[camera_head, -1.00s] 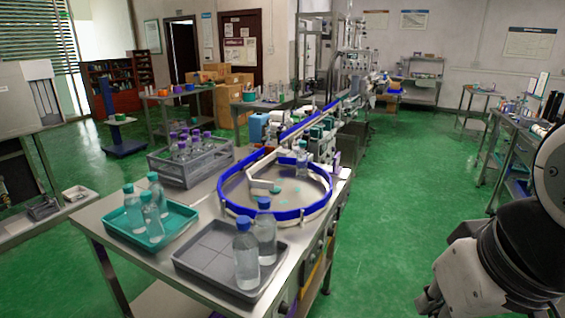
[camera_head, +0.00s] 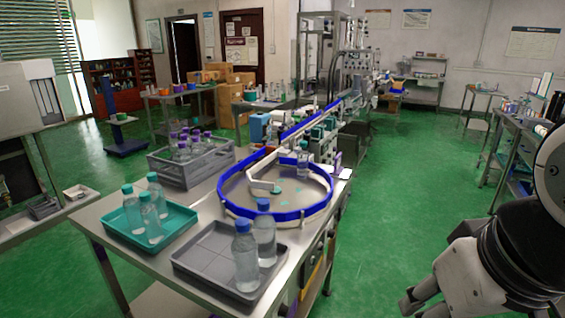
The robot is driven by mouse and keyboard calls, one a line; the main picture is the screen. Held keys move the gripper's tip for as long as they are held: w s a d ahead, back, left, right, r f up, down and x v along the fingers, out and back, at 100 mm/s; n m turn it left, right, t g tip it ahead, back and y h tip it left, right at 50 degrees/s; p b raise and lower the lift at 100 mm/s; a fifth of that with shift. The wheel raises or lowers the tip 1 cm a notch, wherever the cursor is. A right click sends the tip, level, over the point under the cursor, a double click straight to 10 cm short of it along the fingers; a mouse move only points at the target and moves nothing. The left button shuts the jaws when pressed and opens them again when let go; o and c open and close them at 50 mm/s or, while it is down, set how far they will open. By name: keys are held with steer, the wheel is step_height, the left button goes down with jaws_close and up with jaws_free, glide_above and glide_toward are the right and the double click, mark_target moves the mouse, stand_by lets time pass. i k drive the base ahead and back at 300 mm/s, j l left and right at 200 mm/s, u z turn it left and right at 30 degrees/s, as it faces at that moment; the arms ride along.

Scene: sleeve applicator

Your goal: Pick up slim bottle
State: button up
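Several clear bottles stand on the near steel table, and no label tells which is the slim bottle. Teal-capped bottles, the narrower-looking ones (camera_head: 149,219), stand upright in a teal tray (camera_head: 185,222) at left. Two wider blue-capped bottles (camera_head: 246,262) stand in a grey tray (camera_head: 190,262) at the front. Purple-capped bottles (camera_head: 182,148) stand in a grey crate (camera_head: 170,174). One teal-capped bottle (camera_head: 302,158) is on the blue-rimmed round table. My gripper (camera_head: 420,304) is at the bottom right, away from all bottles and partly cut off; its opening is unclear.
The blue-rimmed round table (camera_head: 240,212) feeds a conveyor running to the back. Green floor (camera_head: 400,190) is clear between the steel table and the right-hand bench (camera_head: 505,148). A grey machine stands at the left edge.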

mark_target(303, 154)
steer(key=i+l+u, duration=0.2)
steer(key=i+l, duration=0.4)
steer(key=i+l+u, duration=0.15)
steer(key=i+l, duration=0.4)
steer(key=l, duration=0.25)
steer(key=i+l+u, duration=0.15)
steer(key=i+l, duration=0.4)
steer(key=i+l+u, duration=0.1)
steer(key=i+l, duration=0.45)
steer(key=i+l+u, duration=0.15)
steer(key=i+l, duration=0.35)
steer(key=l, duration=0.2)
